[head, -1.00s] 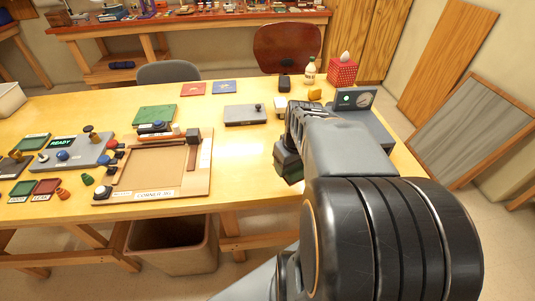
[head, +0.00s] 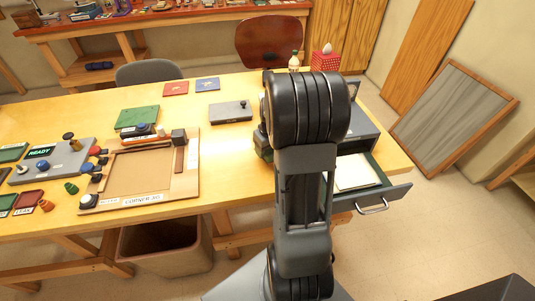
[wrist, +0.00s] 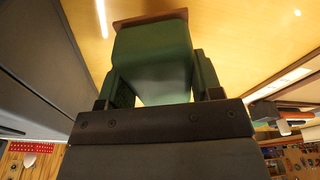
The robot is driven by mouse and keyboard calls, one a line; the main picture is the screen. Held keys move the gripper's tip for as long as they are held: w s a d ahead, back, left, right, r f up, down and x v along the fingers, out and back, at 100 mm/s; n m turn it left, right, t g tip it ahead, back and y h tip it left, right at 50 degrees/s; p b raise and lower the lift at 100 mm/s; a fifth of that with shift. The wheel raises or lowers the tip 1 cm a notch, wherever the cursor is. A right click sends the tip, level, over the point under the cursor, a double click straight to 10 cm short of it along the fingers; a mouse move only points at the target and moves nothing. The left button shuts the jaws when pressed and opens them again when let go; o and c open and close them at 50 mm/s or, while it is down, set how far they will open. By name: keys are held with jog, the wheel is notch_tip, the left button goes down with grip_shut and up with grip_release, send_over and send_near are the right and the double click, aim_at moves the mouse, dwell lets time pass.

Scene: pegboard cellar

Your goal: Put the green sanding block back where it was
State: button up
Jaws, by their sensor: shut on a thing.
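The green sanding block (wrist: 150,50) fills the upper middle of the wrist view, with a brown layer (wrist: 150,17) at its far end. My gripper (wrist: 160,80) is shut on it, one finger on each side. In the head view my arm hides most of the gripper and block; only a dark green edge (head: 263,147) shows at the arm's left, over the table's right part. Whether the block touches the tabletop cannot be told.
A grey cabinet (head: 362,128) stands at the table's right end, with an open drawer (head: 382,198) holding pale sheets. The corner jig (head: 140,199) and a grey box (head: 230,112) lie to the left. Bare table (head: 232,165) separates jig and arm. A bin (head: 165,250) stands below.

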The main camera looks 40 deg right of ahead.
jog(key=shift+w+d+f, duration=0.1)
jog(key=shift+w+f, duration=0.15)
jog(key=shift+f, duration=1.65)
jog(key=shift+f, duration=0.1)
jog(key=o, duration=0.9)
